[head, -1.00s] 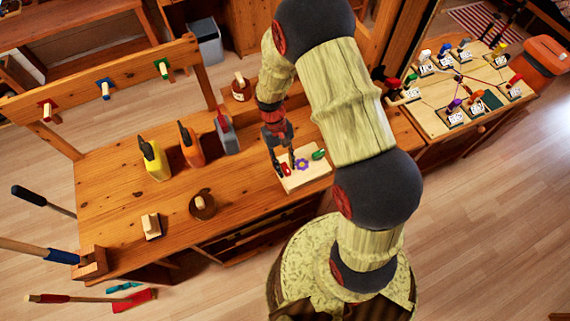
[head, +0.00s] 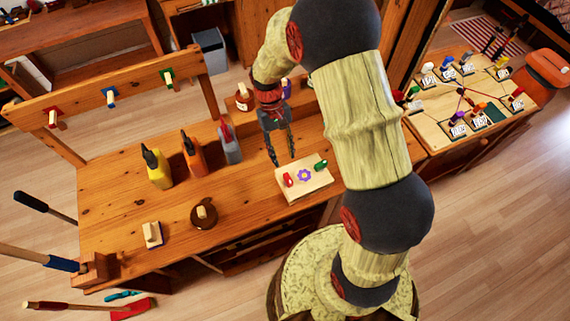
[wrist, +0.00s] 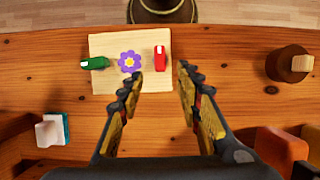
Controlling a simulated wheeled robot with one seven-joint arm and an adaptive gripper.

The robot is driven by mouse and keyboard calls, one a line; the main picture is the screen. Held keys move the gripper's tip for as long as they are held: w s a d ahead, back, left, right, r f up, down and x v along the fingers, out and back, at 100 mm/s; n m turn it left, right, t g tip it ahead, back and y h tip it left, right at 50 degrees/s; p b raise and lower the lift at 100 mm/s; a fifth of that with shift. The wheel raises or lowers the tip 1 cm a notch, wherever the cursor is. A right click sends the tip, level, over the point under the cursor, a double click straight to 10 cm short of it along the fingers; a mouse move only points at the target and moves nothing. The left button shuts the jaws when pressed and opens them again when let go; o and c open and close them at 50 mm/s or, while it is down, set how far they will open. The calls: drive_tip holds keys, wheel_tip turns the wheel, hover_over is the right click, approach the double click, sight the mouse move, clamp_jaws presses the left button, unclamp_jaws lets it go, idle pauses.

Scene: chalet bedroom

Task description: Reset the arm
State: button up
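My gripper (head: 281,161) is open and empty in the head view, raised above the wooden workbench (head: 120,205) just behind and left of a small light wooden board. In the wrist view my gripper (wrist: 158,82) also shows open, with bare space between its two fingers. The board (head: 310,187) bears a red piece (head: 288,180), a purple flower (head: 305,175) and a green piece (head: 321,165). In the wrist view the board (wrist: 105,46) lies beyond the fingertips, with the red piece (wrist: 160,58) nearest them.
Yellow (head: 158,170), orange (head: 194,156) and grey (head: 230,145) bottles stand left of my gripper. A brown jar (head: 243,98) is behind. A round brown holder (head: 204,214) and a small block (head: 153,235) sit at the front. A peg rail (head: 135,82) rises at the back.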

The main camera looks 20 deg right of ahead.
drive_tip(key=shift+v, duration=1)
drive_tip(key=s+r+t+b, duration=0.3)
drive_tip(key=s+r+t, duration=0.2)
drive_tip(key=s+r, duration=0.3)
drive_tip(key=s+r+t+b, duration=0.3)
drive_tip(key=s+r+t, duration=0.2)
drive_tip(key=r, duration=0.8)
drive_tip(key=s, duration=0.3)
drive_tip(key=shift+s+b, duration=0.15)
drive_tip(key=shift+b, duration=0.15)
idle(0.6)
